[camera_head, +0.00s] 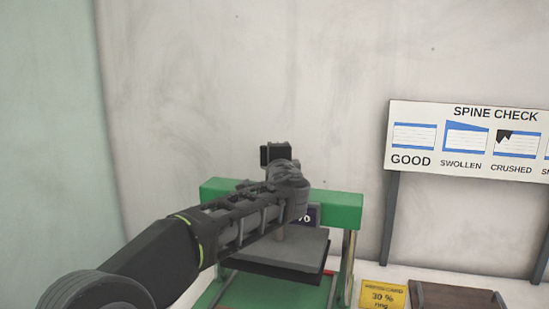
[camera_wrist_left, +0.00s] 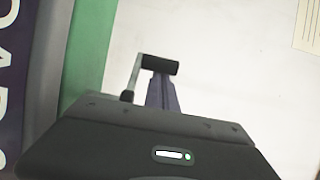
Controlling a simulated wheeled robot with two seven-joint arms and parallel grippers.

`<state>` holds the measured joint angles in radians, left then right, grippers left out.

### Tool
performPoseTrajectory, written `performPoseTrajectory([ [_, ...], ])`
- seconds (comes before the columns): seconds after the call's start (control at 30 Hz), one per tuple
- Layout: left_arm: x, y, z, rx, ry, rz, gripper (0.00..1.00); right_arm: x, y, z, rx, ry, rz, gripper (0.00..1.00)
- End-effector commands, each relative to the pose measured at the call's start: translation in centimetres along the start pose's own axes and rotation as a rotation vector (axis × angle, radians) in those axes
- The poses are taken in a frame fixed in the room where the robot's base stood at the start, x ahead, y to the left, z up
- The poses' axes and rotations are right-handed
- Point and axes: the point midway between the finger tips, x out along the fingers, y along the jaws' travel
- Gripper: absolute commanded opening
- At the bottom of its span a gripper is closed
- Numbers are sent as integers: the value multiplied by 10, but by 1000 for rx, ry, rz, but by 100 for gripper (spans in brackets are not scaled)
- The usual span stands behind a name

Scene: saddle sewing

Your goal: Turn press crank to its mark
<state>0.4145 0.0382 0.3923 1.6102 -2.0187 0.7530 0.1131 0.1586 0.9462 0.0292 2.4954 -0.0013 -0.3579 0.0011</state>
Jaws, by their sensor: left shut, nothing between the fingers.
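The press has a green frame (camera_head: 340,208) and a grey platen (camera_head: 300,248); it stands in front of the wall. In the left wrist view the crank shows as a thin grey arm (camera_wrist_left: 134,74) with a black cylindrical handle (camera_wrist_left: 163,64). My left gripper (camera_wrist_left: 161,84) is shut and empty. Its fingers point at the handle, and their tips lie at or just behind it; I cannot tell whether they touch. In the head view my left arm covers much of the press top, and the crank cannot be made out clearly. The crank's mark is not visible. My right gripper is out of view.
A "SPINE CHECK" board (camera_head: 468,140) stands on posts to the right of the press. A yellow "30 %" sign (camera_head: 383,296) and a brown box (camera_head: 458,296) sit at the lower right. A dark label (camera_head: 313,215) on the press is partly covered.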

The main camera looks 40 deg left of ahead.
Motion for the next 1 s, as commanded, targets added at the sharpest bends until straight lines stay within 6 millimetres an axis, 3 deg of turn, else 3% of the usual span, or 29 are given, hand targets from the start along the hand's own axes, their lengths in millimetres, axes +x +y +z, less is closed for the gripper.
performPoseTrajectory([
  [0.67, -1, 1, 6, -1, -113, -1, 0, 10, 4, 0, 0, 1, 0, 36],
  [1.0, -4, 3, 14, -2, -194, -3, 0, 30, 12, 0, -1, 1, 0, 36],
])
